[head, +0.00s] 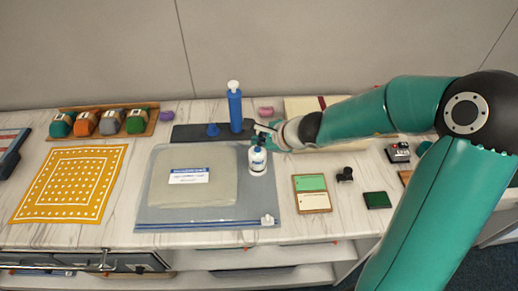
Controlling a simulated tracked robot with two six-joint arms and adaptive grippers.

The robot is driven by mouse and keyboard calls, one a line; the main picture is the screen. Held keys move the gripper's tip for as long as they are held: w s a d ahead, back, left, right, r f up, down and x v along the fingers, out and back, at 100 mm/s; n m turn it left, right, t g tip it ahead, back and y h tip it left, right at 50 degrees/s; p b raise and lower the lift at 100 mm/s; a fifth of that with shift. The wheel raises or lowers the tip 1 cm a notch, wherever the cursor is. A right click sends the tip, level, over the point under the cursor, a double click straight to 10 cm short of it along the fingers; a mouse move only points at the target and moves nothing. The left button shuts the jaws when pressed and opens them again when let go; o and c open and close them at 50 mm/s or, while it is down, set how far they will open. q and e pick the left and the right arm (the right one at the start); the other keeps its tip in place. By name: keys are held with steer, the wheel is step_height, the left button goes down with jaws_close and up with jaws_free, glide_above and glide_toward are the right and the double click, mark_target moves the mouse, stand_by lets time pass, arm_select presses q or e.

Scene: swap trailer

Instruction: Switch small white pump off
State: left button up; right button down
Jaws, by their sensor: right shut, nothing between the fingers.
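A small white pump (258,163), with a dark printed label and a blue band near its top, stands upright at the right edge of a clear bag. The bag (150,212) lies flat on the counter with a beige folded item inside. My right gripper (262,134) is shut and empty, just above and behind the pump's top. I cannot tell whether its fingertips touch the pump. The switch on the pump is too small to make out. My left gripper is out of view.
A tall blue cylinder with a white top (235,112) stands close to the left of my gripper on a dark strip (187,133). A yellow patterned cloth (70,184) lies at left, near several caps on a wooden tray (67,136). A green and cream card (311,194) lies at right.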

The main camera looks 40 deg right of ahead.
mark_target(259, 150)
steer(key=shift+f, duration=0.15)
stand_by(0.5)
steer(key=shift+w+f+b, duration=0.1)
steer(key=shift+f+b, duration=0.15)
steer(key=shift+b, duration=0.2)
steer(key=shift+f+b, duration=0.45)
stand_by(0.5)
steer(key=shift+r, duration=0.1)
steer(key=shift+r+p, duration=0.85)
step_height(259, 150, up, 6)
steer(key=p, duration=0.5)
steer(key=shift+p, duration=0.3)
